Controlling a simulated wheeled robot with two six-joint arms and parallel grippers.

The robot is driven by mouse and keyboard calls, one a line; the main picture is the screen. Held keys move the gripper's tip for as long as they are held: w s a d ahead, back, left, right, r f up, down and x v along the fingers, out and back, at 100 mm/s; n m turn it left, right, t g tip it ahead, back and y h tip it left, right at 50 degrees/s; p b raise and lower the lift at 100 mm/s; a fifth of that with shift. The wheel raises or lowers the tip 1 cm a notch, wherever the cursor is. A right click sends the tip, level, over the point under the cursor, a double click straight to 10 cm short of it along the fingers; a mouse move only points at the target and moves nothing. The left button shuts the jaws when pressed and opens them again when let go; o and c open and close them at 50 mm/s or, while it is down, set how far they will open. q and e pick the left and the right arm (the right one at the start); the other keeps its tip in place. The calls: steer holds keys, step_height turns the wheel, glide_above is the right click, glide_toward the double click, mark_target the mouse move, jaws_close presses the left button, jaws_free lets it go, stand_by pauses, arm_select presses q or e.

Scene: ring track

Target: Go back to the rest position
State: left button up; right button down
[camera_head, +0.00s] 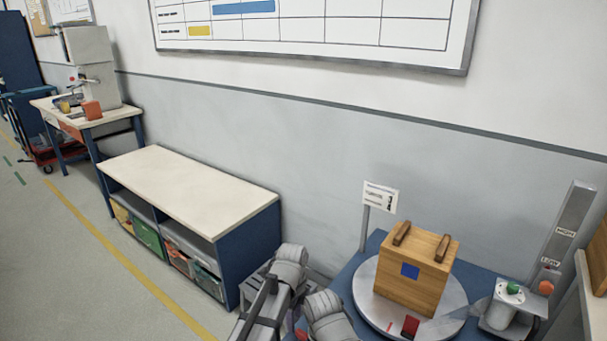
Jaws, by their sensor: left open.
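My left arm shows at the bottom middle of the head view, folded, with grey rounded links. My left gripper (262,308) is beside these links, low in the picture, between the white-topped shelf unit and the blue table. It is open and I see nothing held in it. Part of it is cut off by the lower edge. My right gripper is not in view. A wooden box (413,275) with two brown handles and a blue square stands upright on a grey round turntable (362,293), to the right of my left gripper and apart from it.
The turntable sits on a blue table (352,267). A sign (380,197) stands behind it. A post with green and orange knobs (512,290) is at right. A low shelf unit (190,187) with bins stands left along the wall. Floor is clear at lower left.

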arm_select(q)
steer(key=s+a+n, duration=0.5)
steer(key=a+n, duration=0.2)
steer(key=n, duration=0.4)
steer(key=s+a+n, duration=0.4)
steer(key=a+n, duration=0.4)
steer(key=n, duration=0.3)
steer(key=s+d+m+y, duration=0.1)
steer(key=s+d+m, duration=0.4)
steer(key=d, duration=0.6)
step_height(320, 180, up, 13)
steer(key=s+n+p, duration=0.1)
steer(key=p, duration=1.2)
steer(key=shift+d, duration=0.25)
